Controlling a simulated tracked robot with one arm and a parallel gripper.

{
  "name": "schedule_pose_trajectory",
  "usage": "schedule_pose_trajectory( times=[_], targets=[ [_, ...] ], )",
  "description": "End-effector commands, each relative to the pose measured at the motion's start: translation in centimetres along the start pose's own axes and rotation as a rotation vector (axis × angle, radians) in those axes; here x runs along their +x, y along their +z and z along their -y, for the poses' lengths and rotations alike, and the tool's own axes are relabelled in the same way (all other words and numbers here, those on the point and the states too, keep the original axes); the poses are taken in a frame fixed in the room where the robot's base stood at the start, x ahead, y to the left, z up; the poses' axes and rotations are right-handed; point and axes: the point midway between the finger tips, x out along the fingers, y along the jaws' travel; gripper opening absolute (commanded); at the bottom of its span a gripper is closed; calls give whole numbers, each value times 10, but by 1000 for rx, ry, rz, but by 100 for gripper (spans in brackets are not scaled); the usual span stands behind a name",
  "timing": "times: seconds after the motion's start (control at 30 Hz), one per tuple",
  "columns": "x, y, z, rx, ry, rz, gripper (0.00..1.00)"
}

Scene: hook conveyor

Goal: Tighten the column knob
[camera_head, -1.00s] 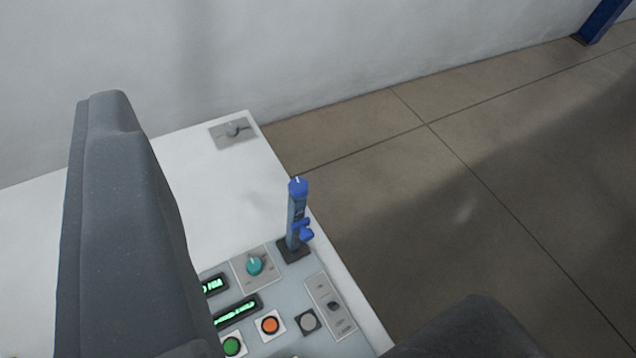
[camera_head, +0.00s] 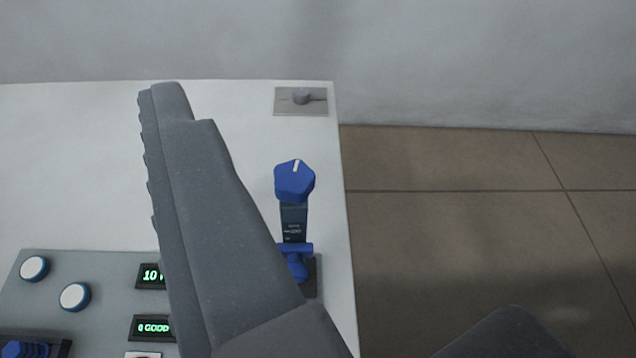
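A dark column (camera_head: 294,222) stands upright near the right edge of the white bench. A blue faceted knob (camera_head: 294,183) with a white pointer line caps it. A smaller blue winged knob (camera_head: 297,262) sits low on the column, partly hidden by my left finger. My gripper (camera_head: 340,205) is open and empty. Its big left finger passes left of the column in the picture, and only the top of its right finger shows at the bottom right. The top knob lies between the fingers in the picture; no contact shows.
The panel at the lower left has two white buttons (camera_head: 75,297), lit green displays (camera_head: 152,328) and a blue-black part (camera_head: 33,348). Bare floor (camera_head: 440,230) lies right; a wall stands behind.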

Motion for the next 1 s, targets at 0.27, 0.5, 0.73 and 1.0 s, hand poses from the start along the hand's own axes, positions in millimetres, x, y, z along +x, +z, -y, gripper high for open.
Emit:
schedule_pose_trajectory(
  times=[0.27, 0.5, 0.73, 1.0],
  targets=[
    [0, 139, -94, -29, -59, -152, 54],
    [-5, 178, -121, -53, -50, -210, 54],
    [14, 173, -119, -57, -54, -212, 54],
    [52, 166, -117, -56, -54, -210, 54]
  ],
)
